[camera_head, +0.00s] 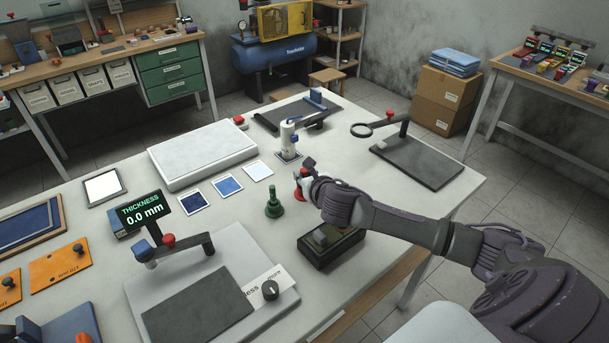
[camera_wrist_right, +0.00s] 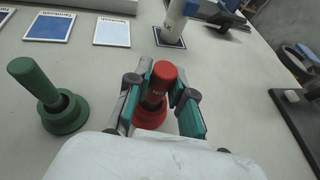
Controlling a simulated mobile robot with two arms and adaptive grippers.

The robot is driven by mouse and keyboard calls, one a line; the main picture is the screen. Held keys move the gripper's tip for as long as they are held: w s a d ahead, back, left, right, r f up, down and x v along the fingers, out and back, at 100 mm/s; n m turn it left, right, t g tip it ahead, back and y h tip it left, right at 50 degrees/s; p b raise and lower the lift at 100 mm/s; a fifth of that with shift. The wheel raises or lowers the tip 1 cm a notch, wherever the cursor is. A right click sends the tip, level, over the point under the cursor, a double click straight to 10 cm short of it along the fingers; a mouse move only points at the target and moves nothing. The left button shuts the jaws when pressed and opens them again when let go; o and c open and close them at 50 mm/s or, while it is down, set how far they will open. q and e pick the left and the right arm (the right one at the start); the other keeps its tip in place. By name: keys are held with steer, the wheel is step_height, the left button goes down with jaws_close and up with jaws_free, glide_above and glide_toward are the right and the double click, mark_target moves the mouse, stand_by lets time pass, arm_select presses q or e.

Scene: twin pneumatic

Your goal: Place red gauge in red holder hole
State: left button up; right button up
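The red gauge (camera_wrist_right: 163,76) is a red cylinder standing in or just above a round red holder (camera_wrist_right: 150,118); how deep it sits is hidden by the fingers. My right gripper (camera_wrist_right: 162,88) has its two teal-padded fingers on either side of the gauge, their tips close against it. In the head view, my right gripper (camera_head: 305,172) is over the red holder (camera_head: 300,194), with the gauge mostly hidden. My left gripper is not in view.
A green gauge in its green holder (camera_head: 274,208) stands just left. A dark box (camera_head: 332,244) lies in front of it. A white post stand (camera_head: 288,139) is behind. A thickness tester (camera_head: 200,285) and a white slab (camera_head: 202,153) occupy the left.

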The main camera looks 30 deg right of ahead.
steer(key=o, duration=0.3)
steer(key=b+v, duration=0.1)
steer(key=v, duration=1.1)
steer(key=shift+r, duration=0.25)
